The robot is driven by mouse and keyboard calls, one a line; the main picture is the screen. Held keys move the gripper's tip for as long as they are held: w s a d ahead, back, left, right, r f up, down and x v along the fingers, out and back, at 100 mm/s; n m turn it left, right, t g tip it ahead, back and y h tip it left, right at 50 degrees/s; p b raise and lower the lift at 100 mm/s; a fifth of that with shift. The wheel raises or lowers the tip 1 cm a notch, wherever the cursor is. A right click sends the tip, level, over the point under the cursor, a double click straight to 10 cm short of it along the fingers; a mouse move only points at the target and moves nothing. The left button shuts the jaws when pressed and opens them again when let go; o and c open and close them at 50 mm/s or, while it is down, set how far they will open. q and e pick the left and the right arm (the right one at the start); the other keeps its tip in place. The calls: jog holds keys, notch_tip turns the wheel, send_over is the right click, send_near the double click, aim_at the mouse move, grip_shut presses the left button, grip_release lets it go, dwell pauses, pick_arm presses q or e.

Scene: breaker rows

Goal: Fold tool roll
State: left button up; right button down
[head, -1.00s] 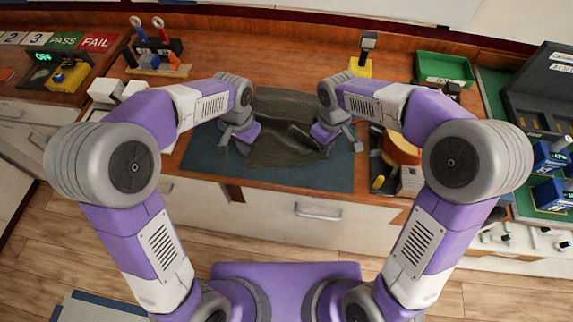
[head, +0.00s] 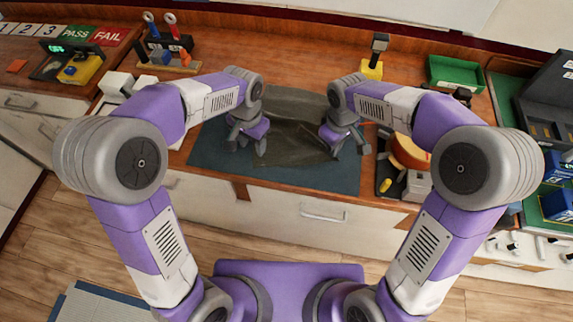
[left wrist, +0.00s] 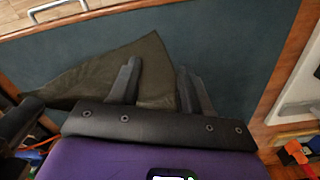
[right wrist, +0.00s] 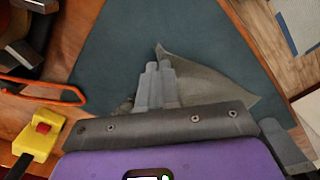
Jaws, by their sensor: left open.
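The tool roll (head: 285,136) is a dark olive cloth lying rumpled on a blue-green mat (head: 210,153). My left gripper (head: 248,147) is over the roll's left side. In the left wrist view its two fingers (left wrist: 158,78) are spread apart and open, with the cloth (left wrist: 148,52) behind and between them. My right gripper (head: 348,150) is at the roll's right edge. In the right wrist view its fingers (right wrist: 157,72) are close together at the cloth's edge (right wrist: 200,77) and look shut on it. The pinched part is hidden behind the fingers.
A yellow-based stand (head: 372,69) is behind the mat. A green bin (head: 454,73) stands at the back right. A tray with an orange round item (head: 408,152) is right of the mat. Driver holders (head: 168,55) are at the back left. The mat's front strip is bare.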

aim_at(258, 161)
pick_arm(q)
notch_tip(258, 161, up, 4)
jog(key=d, duration=0.1)
notch_tip(258, 161, down, 10)
jog(key=shift+s+r, duration=0.15)
jog(key=shift+r, duration=0.1)
dwell(0.6)
jog(key=shift+f, duration=0.1)
grip_shut()
jog(key=shift+a, duration=0.1)
dwell(0.4)
jog(key=shift+r, duration=2.6)
